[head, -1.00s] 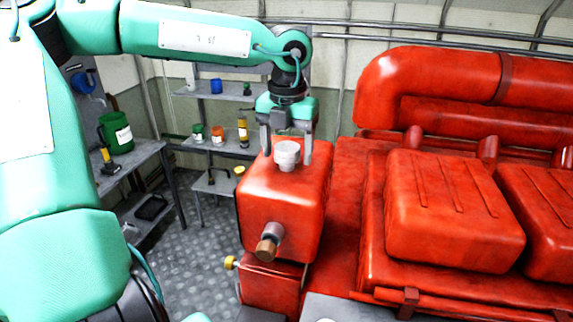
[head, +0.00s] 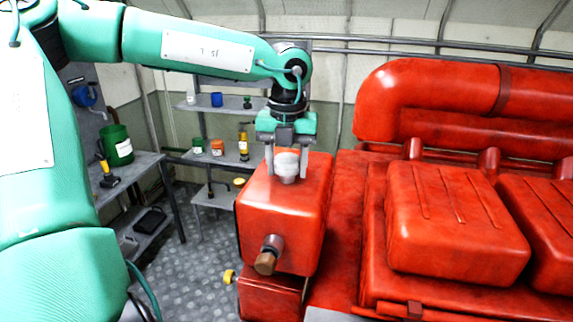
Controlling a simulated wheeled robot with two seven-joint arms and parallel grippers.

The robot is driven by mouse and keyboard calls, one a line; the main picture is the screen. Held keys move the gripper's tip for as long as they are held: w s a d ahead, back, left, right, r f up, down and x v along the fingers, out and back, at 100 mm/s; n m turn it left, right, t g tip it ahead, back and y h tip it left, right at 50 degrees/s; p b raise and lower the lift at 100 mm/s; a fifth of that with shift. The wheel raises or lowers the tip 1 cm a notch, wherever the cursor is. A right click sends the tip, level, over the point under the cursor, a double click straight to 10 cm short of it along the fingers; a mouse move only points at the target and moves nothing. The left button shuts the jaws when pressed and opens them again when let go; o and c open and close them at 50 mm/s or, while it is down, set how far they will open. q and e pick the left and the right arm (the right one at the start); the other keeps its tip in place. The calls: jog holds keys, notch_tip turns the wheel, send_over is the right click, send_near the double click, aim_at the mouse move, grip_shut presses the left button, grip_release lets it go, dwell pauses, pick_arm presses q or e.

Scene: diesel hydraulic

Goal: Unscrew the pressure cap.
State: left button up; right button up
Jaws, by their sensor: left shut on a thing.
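The pressure cap (head: 287,163) is a pale grey round cap on a short neck on top of the red tank (head: 285,215). My left gripper (head: 286,168) points straight down from above. Its two grey fingers are on the left and right sides of the cap, shut on it. The cap sits upright on its neck, and its lower part still shows between the fingers. My right gripper is not in view.
A brown-tipped fitting (head: 268,255) sticks out of the tank's front. The red engine block (head: 455,215) fills the right side. Shelves (head: 215,103) and a workbench (head: 125,175) with containers stand at the left and back. The floor (head: 195,250) between is clear.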

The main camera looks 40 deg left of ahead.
pick_arm(q)
jog(key=n, duration=0.8)
jog(key=shift+r, duration=0.1)
jog(key=n, duration=0.8)
jog(key=shift+n, duration=0.4)
jog(key=o, duration=0.8)
